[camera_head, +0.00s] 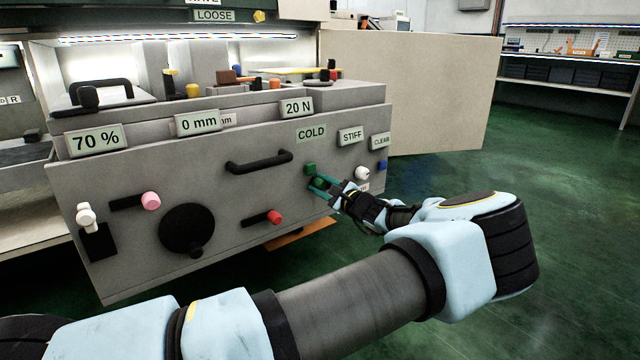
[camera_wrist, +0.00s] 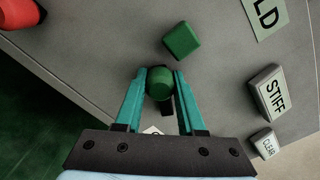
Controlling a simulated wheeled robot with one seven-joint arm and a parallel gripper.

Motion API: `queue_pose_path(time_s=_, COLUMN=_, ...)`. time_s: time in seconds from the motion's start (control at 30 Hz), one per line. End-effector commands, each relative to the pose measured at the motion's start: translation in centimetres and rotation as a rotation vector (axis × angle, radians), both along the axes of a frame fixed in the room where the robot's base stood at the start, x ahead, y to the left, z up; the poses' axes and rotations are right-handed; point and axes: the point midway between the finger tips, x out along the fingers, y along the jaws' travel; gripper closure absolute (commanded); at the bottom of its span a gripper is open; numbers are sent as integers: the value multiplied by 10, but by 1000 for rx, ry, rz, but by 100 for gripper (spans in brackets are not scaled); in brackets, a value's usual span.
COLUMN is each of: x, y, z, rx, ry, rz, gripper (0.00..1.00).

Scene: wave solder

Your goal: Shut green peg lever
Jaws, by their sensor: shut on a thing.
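The green peg lever has a round green knob (camera_wrist: 160,85), which sits between my two teal fingertips in the wrist view. My gripper (camera_wrist: 160,76) is shut on this knob. Part of a dark lever shows beside the knob, mostly hidden by the fingers. A green block (camera_wrist: 181,41) stands on the panel just beyond the fingertips, apart from them. In the head view my gripper (camera_head: 322,186) is at the right part of the grey panel front, just below the green block (camera_head: 310,169) and the COLD label (camera_head: 311,133).
The grey panel (camera_head: 240,200) also carries a black bar handle (camera_head: 259,162), a red-knobbed lever (camera_head: 273,217), a pink-knobbed lever (camera_head: 151,201), a black dial (camera_head: 187,229) and a white knob (camera_head: 362,173) right of my gripper. A STIFF label (camera_head: 350,136) is nearby. Open floor lies right.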

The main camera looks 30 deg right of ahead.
Motion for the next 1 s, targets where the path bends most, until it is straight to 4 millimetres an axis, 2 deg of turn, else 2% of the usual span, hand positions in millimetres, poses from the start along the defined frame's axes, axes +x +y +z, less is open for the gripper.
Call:
queue_pose_path(time_s=0.2, x=1, y=-4, z=13, rx=124, ry=26, rz=0, gripper=100)
queue_pose_path(time_s=0.6, x=3, y=-14, z=21, rx=373, ry=73, rz=1, gripper=100)
queue_pose_path(time_s=1.0, x=4, y=-20, z=21, rx=466, ry=91, rz=0, gripper=100)
